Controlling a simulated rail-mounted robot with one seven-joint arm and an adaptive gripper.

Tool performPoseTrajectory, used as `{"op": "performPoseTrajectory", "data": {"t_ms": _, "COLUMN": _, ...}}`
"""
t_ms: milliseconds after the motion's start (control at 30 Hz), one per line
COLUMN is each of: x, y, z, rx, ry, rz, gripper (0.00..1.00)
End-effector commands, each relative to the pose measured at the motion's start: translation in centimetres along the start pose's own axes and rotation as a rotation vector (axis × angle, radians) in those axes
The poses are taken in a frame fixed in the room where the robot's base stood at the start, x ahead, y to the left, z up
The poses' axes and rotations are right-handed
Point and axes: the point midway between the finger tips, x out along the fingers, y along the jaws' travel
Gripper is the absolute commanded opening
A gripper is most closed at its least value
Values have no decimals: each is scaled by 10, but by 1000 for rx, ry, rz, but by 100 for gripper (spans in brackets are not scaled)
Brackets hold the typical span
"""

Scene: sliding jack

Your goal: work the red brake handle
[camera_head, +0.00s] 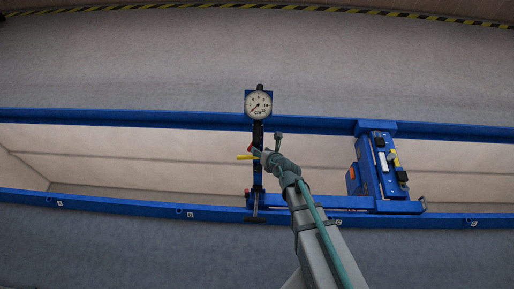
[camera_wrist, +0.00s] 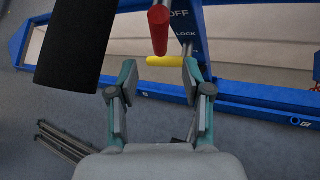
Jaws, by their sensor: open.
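The red brake handle (camera_wrist: 158,30) is a red rod end in the wrist view, at the top centre. It points down the picture toward my gripper (camera_wrist: 160,78). In the head view only a small bit of red shows, at the post beside my gripper (camera_head: 262,155). A yellow handle (camera_wrist: 166,61) lies crosswise just below the red one in the wrist view, near the gap between my fingertips. It also shows in the head view (camera_head: 245,157), sticking out left. My gripper is open, and nothing is held. The red handle is ahead of the fingertips, apart from them.
A round gauge (camera_head: 258,104) tops the post. Blue rails (camera_head: 120,203) run across a pit. A blue carriage (camera_head: 368,172) stands right. A dark cylinder (camera_wrist: 75,45) is close by at the left of the wrist view. "OFF" and "LOCK" labels show on the blue panel (camera_wrist: 182,20).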

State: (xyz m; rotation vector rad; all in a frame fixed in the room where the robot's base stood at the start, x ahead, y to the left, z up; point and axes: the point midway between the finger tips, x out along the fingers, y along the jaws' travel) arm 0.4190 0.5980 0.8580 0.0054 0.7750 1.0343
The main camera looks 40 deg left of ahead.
Motion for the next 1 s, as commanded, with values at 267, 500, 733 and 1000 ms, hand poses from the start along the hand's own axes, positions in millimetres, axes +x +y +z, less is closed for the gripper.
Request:
{"op": "performPoseTrajectory", "data": {"t_ms": 267, "x": -21, "y": 0, "z": 0, "rx": 0, "ry": -1, "rz": -1, "gripper": 49}}
{"op": "performPoseTrajectory", "data": {"t_ms": 500, "x": -20, "y": -1, "z": 0, "rx": 2, "ry": -1, "rz": -1, "gripper": 41}}
{"op": "performPoseTrajectory", "data": {"t_ms": 733, "x": -25, "y": -47, "z": 1, "rx": 183, "ry": -87, "rz": -56, "gripper": 3}}
{"op": "performPoseTrajectory", "data": {"t_ms": 1000, "x": -85, "y": -245, "z": -36, "rx": 899, "ry": -447, "rz": -361, "gripper": 0}}
